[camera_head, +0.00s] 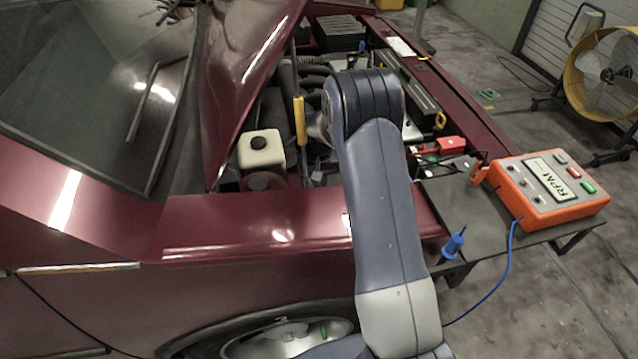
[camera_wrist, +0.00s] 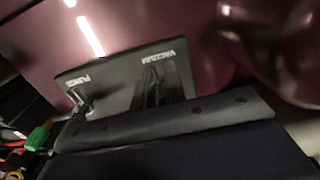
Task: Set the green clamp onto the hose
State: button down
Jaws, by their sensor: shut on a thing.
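My gripper is not visible in the head view; my own arm and elbow hide the place where it reaches into the engine bay. I cannot make out its fingers in the wrist view. A small green piece (camera_head: 430,158) lies beside a red box at the right of the bay. A green piece (camera_wrist: 39,136) also shows at the left edge of the wrist view, among thin wires. I cannot tell if either is the green clamp. Dark ribbed hoses (camera_head: 314,70) run at the back of the bay; which one is the task's hose is unclear.
A dark plate (camera_wrist: 120,92) marked VACUUM, with a second unclear label, carries two black shapes. A bolted black bar (camera_wrist: 170,122) lies below it. The raised maroon hood (camera_head: 243,60), white reservoir (camera_head: 261,150), yellow handle (camera_head: 299,121) and orange RPM box (camera_head: 510,200) surround my arm.

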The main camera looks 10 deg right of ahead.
jog(key=shift+r+p, duration=0.45)
jog(key=shift+r, duration=1.15)
jog(key=c, duration=1.4)
grip_release()
jog(key=shift+c, duration=0.2)
notch_tip(320, 180, up, 11)
jog(key=shift+f+b, duration=0.15)
jog(key=shift+b, duration=0.3)
notch_tip(320, 180, down, 14)
jog(key=shift+r, duration=0.1)
